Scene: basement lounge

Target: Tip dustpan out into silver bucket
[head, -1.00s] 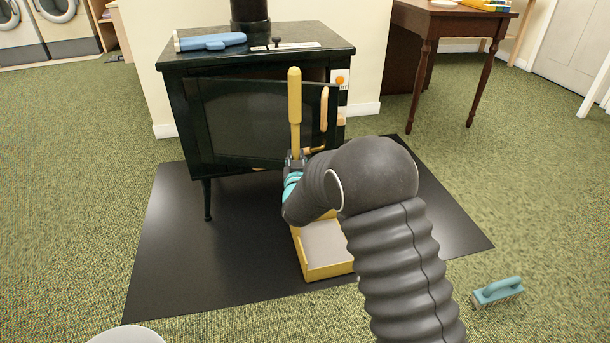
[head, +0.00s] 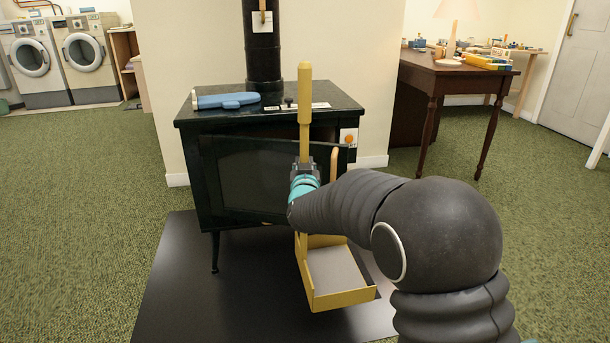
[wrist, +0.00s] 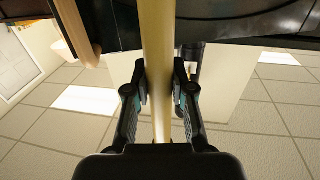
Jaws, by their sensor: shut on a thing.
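The yellow dustpan (head: 345,299) hangs from a long upright handle (head: 304,100) in front of the stove. Its pan is low, with the open tray facing up and a grey surface inside; I cannot tell whether that is loose contents. My gripper (head: 304,168) is shut on the handle, below its thicker top grip. In the wrist view the handle (wrist: 158,40) runs between the two fingers of my gripper (wrist: 160,88). The silver bucket is not in view now.
The black stove (head: 225,190) stands close behind the dustpan, with a blue tool (head: 226,100) on top. A black floor mat (head: 190,280) lies below. A wooden table (head: 455,75) with a lamp stands at the back right. Green carpet is clear at left.

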